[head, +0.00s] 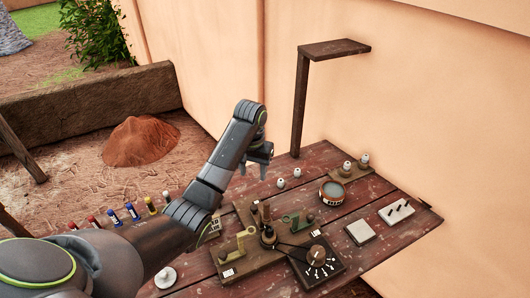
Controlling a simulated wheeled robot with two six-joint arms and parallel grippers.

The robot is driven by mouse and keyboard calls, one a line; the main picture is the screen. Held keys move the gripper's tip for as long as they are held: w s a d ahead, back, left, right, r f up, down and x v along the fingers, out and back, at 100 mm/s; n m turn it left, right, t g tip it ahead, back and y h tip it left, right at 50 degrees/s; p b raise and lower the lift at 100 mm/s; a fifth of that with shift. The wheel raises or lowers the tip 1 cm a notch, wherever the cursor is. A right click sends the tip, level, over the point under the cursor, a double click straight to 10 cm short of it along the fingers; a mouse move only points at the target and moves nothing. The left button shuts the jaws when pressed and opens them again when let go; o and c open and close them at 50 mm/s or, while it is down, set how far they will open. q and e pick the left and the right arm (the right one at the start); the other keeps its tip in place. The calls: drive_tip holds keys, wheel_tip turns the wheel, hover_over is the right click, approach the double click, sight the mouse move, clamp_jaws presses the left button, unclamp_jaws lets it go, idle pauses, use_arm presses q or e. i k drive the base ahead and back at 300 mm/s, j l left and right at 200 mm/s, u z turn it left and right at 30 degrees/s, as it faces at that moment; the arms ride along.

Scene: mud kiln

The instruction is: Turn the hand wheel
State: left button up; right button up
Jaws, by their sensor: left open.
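My left gripper (254,172) hangs above the table, fingers pointing down, open and empty. It is apart from everything on the table. Below it and nearer to me is a wooden board with a dark round hub (268,236) and green brackets (246,241). A dark link runs between hub and knob. I cannot tell for certain which of these is the hand wheel. My left arm hides part of the table's left side. My right gripper is not in view.
The plank table (395,235) also holds a round dark-rimmed gauge (333,193), a pale square block (360,232), a white switch plate (396,211) and several small coloured cylinders (132,211). A dark post with a shelf (334,48) rises at the back by the wall.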

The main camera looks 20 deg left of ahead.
sight(316, 257)
drive_tip(key=k+l, duration=0.3)
drive_tip(key=k, duration=0.15)
drive_tip(key=k+l, duration=0.3)
drive_tip(key=k, duration=0.15)
drive_tip(key=k+l, duration=0.3)
drive_tip(key=k, duration=0.15)
